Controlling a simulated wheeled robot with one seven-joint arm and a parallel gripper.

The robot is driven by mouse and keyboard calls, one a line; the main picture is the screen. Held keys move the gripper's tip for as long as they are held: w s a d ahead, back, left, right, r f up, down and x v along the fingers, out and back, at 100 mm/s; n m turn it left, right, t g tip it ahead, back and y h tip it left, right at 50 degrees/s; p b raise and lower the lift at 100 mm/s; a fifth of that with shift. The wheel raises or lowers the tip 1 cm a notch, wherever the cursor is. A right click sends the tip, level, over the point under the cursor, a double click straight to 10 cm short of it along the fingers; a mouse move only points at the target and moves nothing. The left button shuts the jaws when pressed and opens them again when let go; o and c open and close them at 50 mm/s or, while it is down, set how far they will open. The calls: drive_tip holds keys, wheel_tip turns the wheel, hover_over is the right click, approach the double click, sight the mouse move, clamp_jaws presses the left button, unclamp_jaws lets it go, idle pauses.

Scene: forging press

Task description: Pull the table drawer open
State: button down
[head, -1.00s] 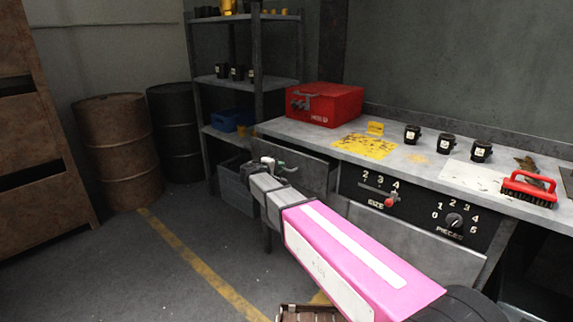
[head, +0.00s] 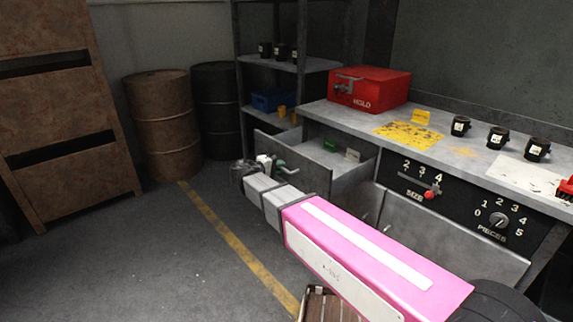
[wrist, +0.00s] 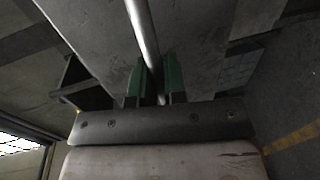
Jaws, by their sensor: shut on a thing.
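The table drawer (head: 357,177) stands pulled out from under the left part of the table (head: 455,150), and its inside shows. A green item (head: 330,145) and a small pale card (head: 352,155) lie in it. My gripper (head: 272,164) is at the drawer's front face, partly hidden by my own arm in the head view. In the wrist view, the green fingers of my gripper (wrist: 155,82) are shut on the drawer's bar handle (wrist: 143,35), one on each side of it.
A red box (head: 368,90), several black cups (head: 498,137) and a yellow patch (head: 408,135) are on the table top. A size and pieces panel (head: 455,200) fronts it. Barrels (head: 163,125) and a shelf (head: 310,66) stand behind. Floor at left is clear.

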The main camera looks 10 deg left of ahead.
drive_tip(key=shift+s+a, duration=0.2)
drive_tip(key=shift+s, duration=0.05)
drive_tip(key=c, duration=1.2)
unclamp_jaws()
drive_tip(key=v, duration=1)
drive_tip(key=shift+s+a, duration=0.25)
drive_tip(key=shift+s, duration=0.05)
